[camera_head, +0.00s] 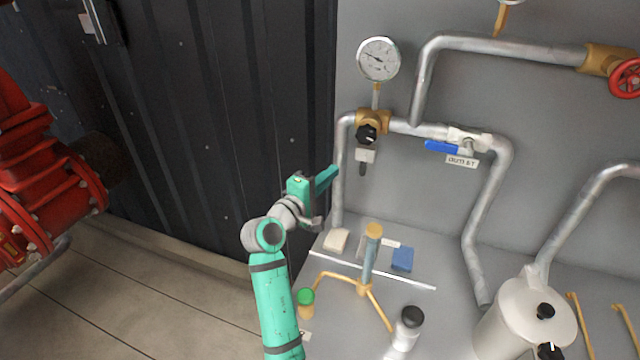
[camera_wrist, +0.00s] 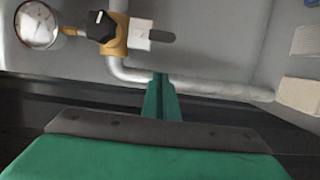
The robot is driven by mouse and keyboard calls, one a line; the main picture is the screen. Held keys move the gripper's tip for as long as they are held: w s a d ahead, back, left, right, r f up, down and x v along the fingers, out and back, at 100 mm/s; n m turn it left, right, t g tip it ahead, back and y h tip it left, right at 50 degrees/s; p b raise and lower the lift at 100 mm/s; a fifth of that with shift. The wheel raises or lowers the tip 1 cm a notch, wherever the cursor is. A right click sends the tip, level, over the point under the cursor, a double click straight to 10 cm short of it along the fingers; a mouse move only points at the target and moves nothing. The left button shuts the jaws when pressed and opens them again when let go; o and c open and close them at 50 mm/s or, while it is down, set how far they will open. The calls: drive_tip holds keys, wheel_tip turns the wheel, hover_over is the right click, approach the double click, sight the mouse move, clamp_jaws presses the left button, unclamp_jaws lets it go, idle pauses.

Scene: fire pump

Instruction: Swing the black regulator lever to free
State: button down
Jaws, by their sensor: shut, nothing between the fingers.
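The brass regulator (camera_head: 374,117) sits on the steel pipe under a round gauge, with a round black knob (camera_head: 367,134) on its front. Below the knob are a pale block or tag and a short dark lever-like stub (camera_head: 362,169) hanging down. I cannot tell whether the knob or the stub is the lever. In the wrist view the knob (camera_wrist: 100,27) and stub (camera_wrist: 162,37) lie beyond my fingertips. My teal gripper (camera_head: 334,171) is shut and empty, left of the stub, near the vertical pipe and apart from the regulator.
A blue-handled outlet valve (camera_head: 443,147) is to the right on the same pipe. The pressure gauge (camera_head: 379,59) stands above the regulator. A dark corrugated wall (camera_head: 230,110) is at left.

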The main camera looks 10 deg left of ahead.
sight(363, 165)
drive_tip(key=d, duration=0.2)
drive_tip(key=w+d, duration=0.1)
drive_tip(key=d, duration=0.2)
drive_tip(key=shift+w+a, duration=0.15)
idle(0.3)
